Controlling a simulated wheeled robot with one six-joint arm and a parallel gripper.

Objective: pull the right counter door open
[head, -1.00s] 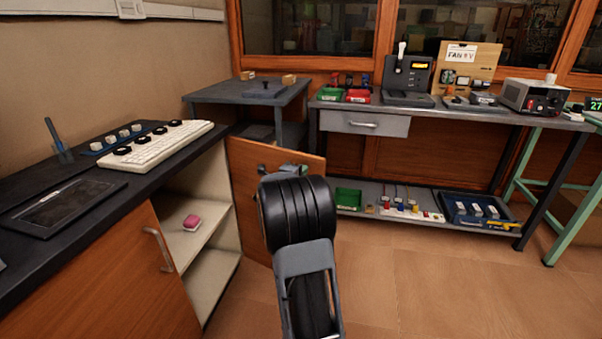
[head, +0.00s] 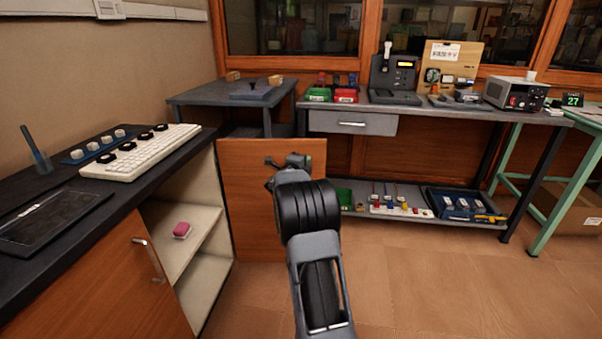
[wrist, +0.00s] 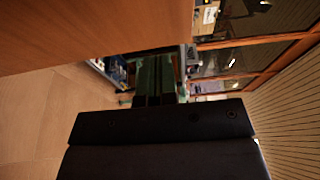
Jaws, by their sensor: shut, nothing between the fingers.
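The right counter door (head: 245,215) is a brown wooden panel. It stands swung out wide from the dark-topped counter (head: 110,180), at the far end of the open compartment. In the wrist view the door (wrist: 80,35) fills the upper left. My gripper (head: 292,160) is in front of the upper right part of the door in the head view. In the wrist view its fingers (wrist: 157,78) are together and empty, next to the panel. I cannot tell whether they touch it. The door's handle is not visible.
The open compartment has a shelf (head: 200,225) with a pink object (head: 181,230). The closed left door (head: 115,285) has a metal handle (head: 150,260). A grey workbench (head: 440,112) with a drawer and low shelf stands behind. The floor (head: 430,290) at the right is clear.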

